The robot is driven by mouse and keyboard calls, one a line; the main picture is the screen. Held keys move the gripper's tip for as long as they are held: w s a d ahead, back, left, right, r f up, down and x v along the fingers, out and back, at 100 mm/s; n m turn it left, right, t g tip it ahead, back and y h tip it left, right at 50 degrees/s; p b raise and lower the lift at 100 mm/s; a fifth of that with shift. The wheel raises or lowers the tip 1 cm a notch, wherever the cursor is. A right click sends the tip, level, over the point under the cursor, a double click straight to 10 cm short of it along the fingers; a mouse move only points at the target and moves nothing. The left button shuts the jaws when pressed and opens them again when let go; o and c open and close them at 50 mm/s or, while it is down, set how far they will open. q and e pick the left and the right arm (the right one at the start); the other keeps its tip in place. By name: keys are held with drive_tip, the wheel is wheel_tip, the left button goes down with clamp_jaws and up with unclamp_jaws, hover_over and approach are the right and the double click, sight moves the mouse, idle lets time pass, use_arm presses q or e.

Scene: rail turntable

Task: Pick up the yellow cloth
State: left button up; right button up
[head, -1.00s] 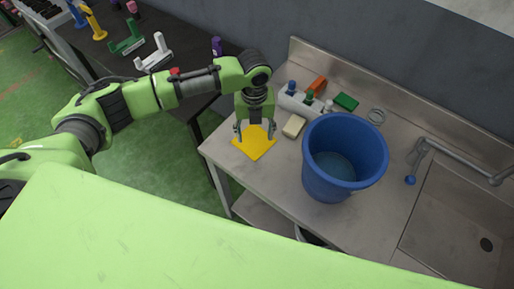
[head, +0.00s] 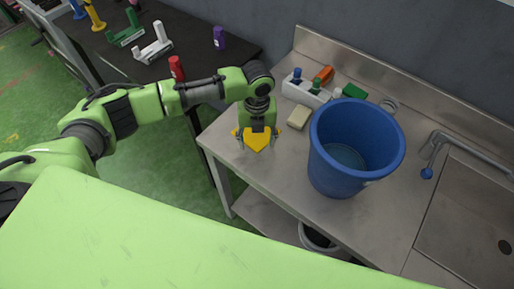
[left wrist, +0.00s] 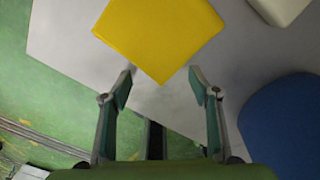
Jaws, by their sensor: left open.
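The yellow cloth (head: 257,145) lies flat near the left front corner of the steel counter, partly hidden by my left gripper (head: 256,150). In the left wrist view the cloth (left wrist: 160,35) is a smooth yellow square cut off by the top edge. One of its corners points down between the fingers of my left gripper (left wrist: 160,80). That gripper is open and empty, pointing down at the cloth. I cannot tell whether the fingertips touch the cloth. My right gripper is not in view.
A blue bucket (head: 334,170) stands right of the cloth. A beige block (head: 299,117) and a white holder with bottles (head: 304,93) are behind. A sink (head: 470,225) is at the right. A dark table (head: 200,62) is at the left.

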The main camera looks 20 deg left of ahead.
use_arm(q)
drive_tip(key=shift+f, duration=0.1)
idle(0.3)
drive_tip(key=shift+f, duration=0.5)
clamp_jaws()
drive_tip(key=shift+r, duration=0.3)
wheel_tip(320, 180, up, 11)
drive_tip(key=p, duration=0.9)
drive_tip(key=shift+r, duration=0.2)
